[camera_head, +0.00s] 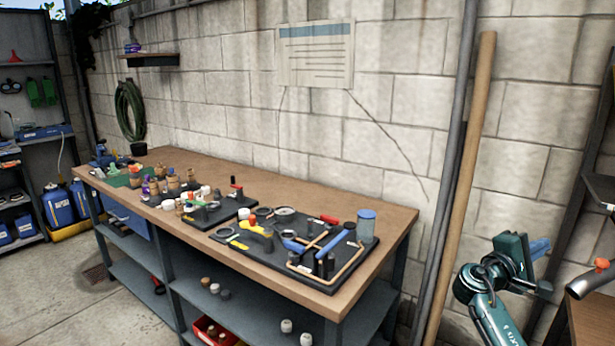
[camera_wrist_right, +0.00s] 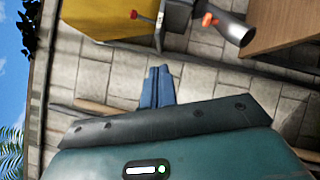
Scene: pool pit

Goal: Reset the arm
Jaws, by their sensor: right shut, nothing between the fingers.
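My right arm comes in at the lower right of the head view. Its right gripper (camera_head: 540,249) is raised in front of the block wall, with blue fingers pointing right. The fingers are shut and empty. In the right wrist view the right gripper (camera_wrist_right: 158,88) shows its blue fingers pressed together beyond the dark gripper body, over stone-like paving or blocks. Nothing touches the fingers in either view. My left arm and left gripper are not in the head view.
A workbench (camera_head: 385,215) with tools and small parts stands along the wall. Grey and wooden poles (camera_head: 463,180) lean between it and my right arm. At the right edge are a dark shelf frame and a grey pipe with an orange knob (camera_head: 601,264). Floor at lower left is clear.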

